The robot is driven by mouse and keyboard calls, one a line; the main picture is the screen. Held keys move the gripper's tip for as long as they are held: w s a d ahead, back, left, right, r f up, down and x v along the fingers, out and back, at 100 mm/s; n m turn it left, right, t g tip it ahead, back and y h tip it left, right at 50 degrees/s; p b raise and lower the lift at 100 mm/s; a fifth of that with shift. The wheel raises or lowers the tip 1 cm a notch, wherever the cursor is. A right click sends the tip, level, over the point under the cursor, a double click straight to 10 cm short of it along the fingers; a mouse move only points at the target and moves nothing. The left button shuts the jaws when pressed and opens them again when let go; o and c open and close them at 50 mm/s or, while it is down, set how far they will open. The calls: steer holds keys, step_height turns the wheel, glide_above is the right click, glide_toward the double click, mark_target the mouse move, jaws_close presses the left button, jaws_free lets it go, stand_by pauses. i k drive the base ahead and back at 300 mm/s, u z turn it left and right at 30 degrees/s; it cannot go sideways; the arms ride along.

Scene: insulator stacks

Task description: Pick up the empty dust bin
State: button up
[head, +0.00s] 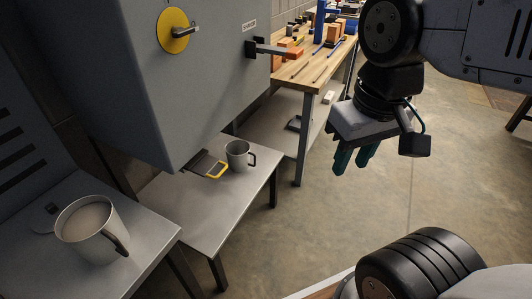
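A small grey bin (238,156) with a dark handle on its right stands upright on the low grey table in the middle of the head view. Its inside looks dark, with no contents that I can make out. A larger-looking grey bin (92,232) with a dark handle stands on the nearer surface at the lower left, and a pale grey-beige fill shows inside it. My gripper (354,160) hangs at the upper right, well apart from both bins. Its two teal fingers point down with a small gap between them, and nothing shows in the gap.
A yellow-handled tool (210,168) lies beside the small bin. A grey cabinet (190,80) with a yellow rotary switch (175,32) overhangs the low table (215,212). A wooden workbench (318,68) with clutter stands behind. The floor below my gripper is clear.

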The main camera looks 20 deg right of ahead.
mark_target(238, 153)
steer(key=k, duration=0.65)
steer(key=z, duration=0.55)
steer(key=i, duration=1.35)
steer(key=u, duration=0.7)
